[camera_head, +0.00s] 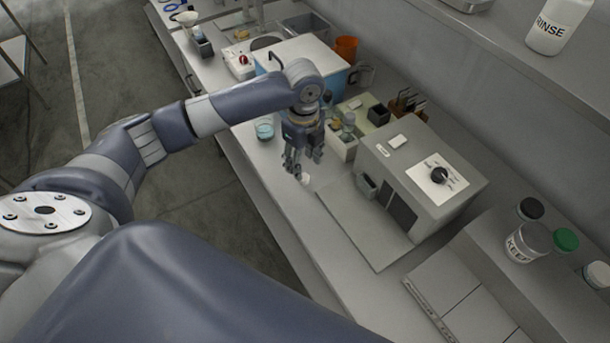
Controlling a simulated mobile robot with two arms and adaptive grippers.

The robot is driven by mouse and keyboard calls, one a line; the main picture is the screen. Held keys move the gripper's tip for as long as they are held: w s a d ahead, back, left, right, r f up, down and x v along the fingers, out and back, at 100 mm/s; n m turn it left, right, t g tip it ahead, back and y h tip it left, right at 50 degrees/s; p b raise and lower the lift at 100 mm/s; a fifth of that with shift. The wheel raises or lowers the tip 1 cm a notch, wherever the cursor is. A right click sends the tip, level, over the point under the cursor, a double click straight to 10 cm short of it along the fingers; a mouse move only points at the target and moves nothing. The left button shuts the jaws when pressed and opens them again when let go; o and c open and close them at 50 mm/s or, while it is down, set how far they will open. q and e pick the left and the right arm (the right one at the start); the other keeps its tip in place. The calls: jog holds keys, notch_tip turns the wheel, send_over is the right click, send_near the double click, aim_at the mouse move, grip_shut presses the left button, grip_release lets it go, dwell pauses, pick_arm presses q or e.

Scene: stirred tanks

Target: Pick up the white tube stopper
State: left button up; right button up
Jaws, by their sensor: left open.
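A small white object (305,179), which looks like the white tube stopper, lies on the grey bench just beneath my left gripper. It is partly hidden by the fingers, and its shape is too small to tell. My left gripper (301,163) points down with its fingers apart and appears empty. I cannot tell whether a finger touches the white object. My right gripper is not in view.
A grey box with a dial (440,178) stands to the right, with a flat grey plate (362,228) before it. A small glass dish (264,131) sits left of the gripper. The bench's front strip is clear.

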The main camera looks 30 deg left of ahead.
aim_at(304, 177)
pick_arm(q)
notch_tip(304, 177, down, 2)
jog(key=shift+w+f, duration=0.1)
jog(key=shift+f+p, duration=0.5)
jog(key=shift+f, duration=0.1)
notch_tip(304, 177, down, 4)
jog(key=shift+a+r+p, duration=0.1)
jog(key=shift+r+p, duration=0.15)
jog(key=shift+p, duration=0.45)
jog(key=shift+w+f, duration=0.1)
jog(key=shift+f, duration=0.35)
jog(key=c, duration=0.7)
jog(key=shift+c, duration=0.5)
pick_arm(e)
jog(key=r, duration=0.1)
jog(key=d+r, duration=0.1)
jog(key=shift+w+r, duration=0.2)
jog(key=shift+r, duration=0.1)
